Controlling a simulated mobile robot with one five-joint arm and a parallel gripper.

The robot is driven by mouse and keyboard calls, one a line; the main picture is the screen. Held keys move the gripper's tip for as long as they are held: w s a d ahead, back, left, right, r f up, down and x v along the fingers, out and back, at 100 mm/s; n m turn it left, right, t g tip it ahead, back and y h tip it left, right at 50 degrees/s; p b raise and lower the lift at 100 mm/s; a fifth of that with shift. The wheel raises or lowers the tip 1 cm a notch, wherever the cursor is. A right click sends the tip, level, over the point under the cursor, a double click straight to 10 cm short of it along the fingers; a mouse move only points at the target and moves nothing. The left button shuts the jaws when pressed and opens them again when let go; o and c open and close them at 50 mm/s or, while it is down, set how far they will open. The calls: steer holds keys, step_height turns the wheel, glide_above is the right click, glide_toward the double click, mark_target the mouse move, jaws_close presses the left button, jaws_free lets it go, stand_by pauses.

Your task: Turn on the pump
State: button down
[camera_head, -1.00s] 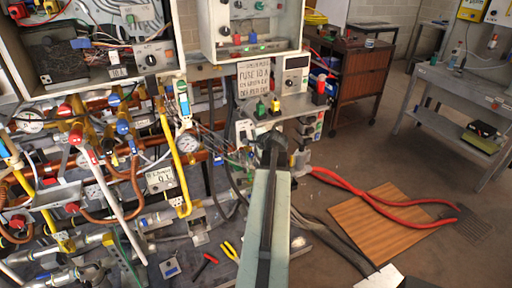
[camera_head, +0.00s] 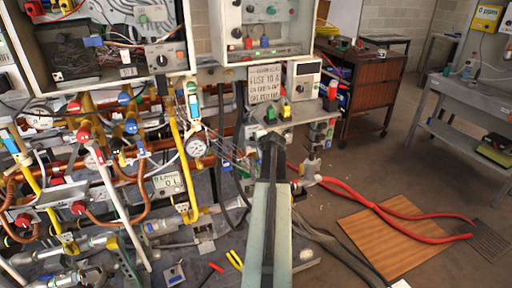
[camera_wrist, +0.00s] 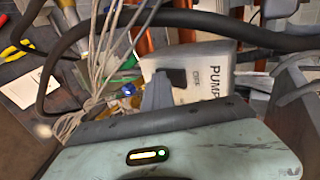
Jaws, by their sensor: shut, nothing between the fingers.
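A white box lettered "PUMP" and "OFF" (camera_wrist: 207,82) shows in the wrist view, just beyond my gripper. A dark part, perhaps its switch, shows at its left side, partly hidden by my finger. My gripper (camera_wrist: 158,94) is shut and empty, with its tip in front of the box's left part. I cannot tell whether it touches. In the head view my gripper (camera_head: 272,142) points away from me at the front of the bench, below the handwritten fuse sign (camera_head: 265,84). The pump box cannot be made out clearly there.
Pipes, valves and a round gauge (camera_head: 195,146) crowd the left. Loose thin wires (camera_wrist: 98,62) and a thick dark cable (camera_wrist: 200,22) lie close to my gripper. Red hoses (camera_head: 375,207) cross a brown board (camera_head: 385,245) on the floor at right.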

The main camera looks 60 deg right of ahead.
steer(key=shift+s+d, duration=0.1)
steer(key=shift+d, duration=0.05)
steer(key=shift+r+p, duration=0.8)
steer(key=shift+p, duration=0.15)
